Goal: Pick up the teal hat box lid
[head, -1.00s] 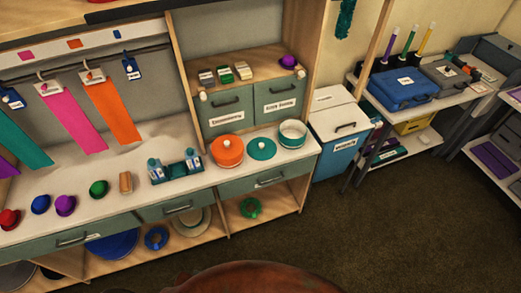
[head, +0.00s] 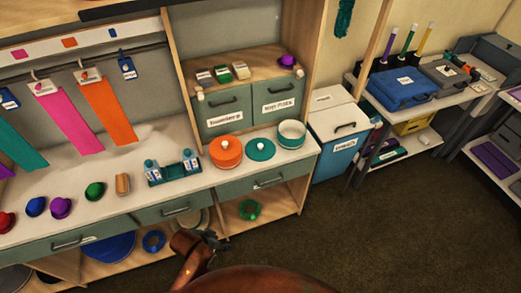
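The teal hat box lid (head: 261,152) lies flat on the white counter, its pale knob facing up. It sits between the round orange hat box (head: 226,157), which has its lid on, and an open white-and-teal round box (head: 291,139). My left gripper (head: 214,240) is low in front of the counter, below and left of the lid and clearly apart from it. It is small and dark here, so I cannot tell whether its fingers are open or shut. My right gripper is not in view.
A teal bottle caddy (head: 174,174) stands left of the orange box. Two labelled drawers (head: 226,114) are behind the lid. Several small hats lie further left on the counter. Open shelves are below; the dark floor (head: 350,220) to the right is clear.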

